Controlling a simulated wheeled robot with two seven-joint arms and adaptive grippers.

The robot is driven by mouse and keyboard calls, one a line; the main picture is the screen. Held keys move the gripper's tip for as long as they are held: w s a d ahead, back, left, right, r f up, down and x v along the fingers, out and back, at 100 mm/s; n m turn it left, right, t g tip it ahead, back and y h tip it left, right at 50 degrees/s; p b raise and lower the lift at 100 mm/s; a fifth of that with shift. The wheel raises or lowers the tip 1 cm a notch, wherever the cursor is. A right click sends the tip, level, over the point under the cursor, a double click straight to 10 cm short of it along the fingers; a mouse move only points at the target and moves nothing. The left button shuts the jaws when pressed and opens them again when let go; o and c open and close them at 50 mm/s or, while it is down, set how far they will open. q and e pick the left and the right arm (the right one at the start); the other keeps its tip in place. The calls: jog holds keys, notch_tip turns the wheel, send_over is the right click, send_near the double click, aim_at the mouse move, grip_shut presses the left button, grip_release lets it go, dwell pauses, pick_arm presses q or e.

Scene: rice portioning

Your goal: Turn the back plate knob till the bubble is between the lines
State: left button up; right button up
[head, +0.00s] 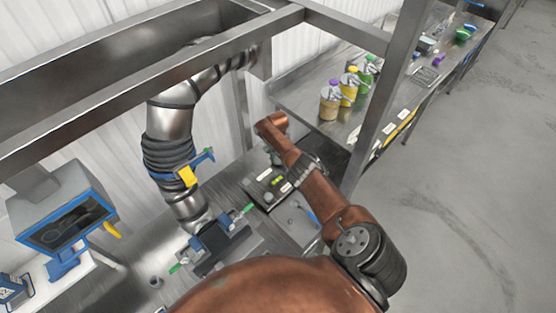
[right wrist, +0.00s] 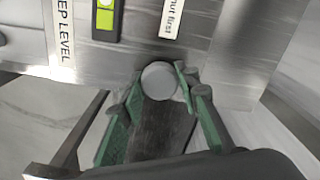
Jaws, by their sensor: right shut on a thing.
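The round grey knob (right wrist: 158,81) sits at the edge of the metal plate (right wrist: 135,60) in the right wrist view. My right gripper (right wrist: 161,84) has its green-padded fingers closed on either side of the knob. The yellow-green level vial (right wrist: 105,19) is on the plate, cut by the top edge of the view. A pale spot shows at its top; I cannot tell where the bubble lies against the lines. In the head view the vial (head: 278,181) is small, and my right arm hides part of the plate. My left gripper is out of view.
A flexible metal duct (head: 168,125) with a blue and yellow clamp stands left of the plate. A blue fixture (head: 222,240) sits nearer. Colored-lid jars (head: 330,103) stand on the bench at the back. A steel frame post (head: 388,85) rises right of my arm.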

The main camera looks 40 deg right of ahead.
aim_at(278, 159)
jog(key=o, duration=1.2)
jog(key=shift+c, duration=0.2)
jog(key=shift+r, duration=0.65)
notch_tip(278, 159, up, 11)
jog(key=shift+f, duration=0.15)
jog(key=shift+w, duration=0.1)
